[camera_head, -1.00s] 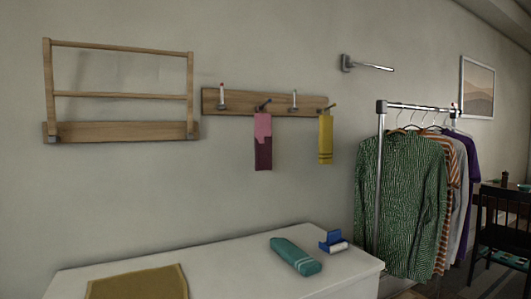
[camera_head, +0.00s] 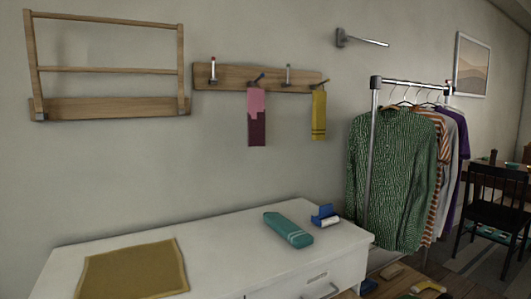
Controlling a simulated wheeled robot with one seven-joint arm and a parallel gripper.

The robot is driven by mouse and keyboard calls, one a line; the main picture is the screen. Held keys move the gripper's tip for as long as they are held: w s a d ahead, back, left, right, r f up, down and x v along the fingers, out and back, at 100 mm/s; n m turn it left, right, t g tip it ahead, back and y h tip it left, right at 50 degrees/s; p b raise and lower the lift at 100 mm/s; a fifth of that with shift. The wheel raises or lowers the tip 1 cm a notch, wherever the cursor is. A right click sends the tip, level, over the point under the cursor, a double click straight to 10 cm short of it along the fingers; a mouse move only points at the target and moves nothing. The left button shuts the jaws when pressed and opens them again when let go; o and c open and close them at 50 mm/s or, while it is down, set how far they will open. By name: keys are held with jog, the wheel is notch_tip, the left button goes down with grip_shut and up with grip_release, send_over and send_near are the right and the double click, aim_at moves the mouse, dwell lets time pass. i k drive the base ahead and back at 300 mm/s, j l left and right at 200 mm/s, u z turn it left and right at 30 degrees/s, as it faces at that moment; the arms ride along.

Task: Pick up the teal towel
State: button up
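My gripper does not show in the head view.
A blue object (camera_head: 324,215) stands just right of the towel. A mustard cloth (camera_head: 133,269) lies flat at the cabinet's left. Above hang a pink and maroon towel (camera_head: 257,118) and a yellow towel (camera_head: 319,115) on a peg rail. A clothes rack (camera_head: 373,150) stands at right.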

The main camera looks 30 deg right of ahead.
aim_at(300, 238)
jog(key=i+l, duration=0.15)
jog(key=l, duration=0.2)
jog(key=i+l, duration=0.1)
jog(key=l, duration=0.25)
jog(key=i+l, duration=0.15)
jog(key=l, duration=0.2)
jog(key=i+l, duration=0.15)
jog(key=l, duration=0.2)
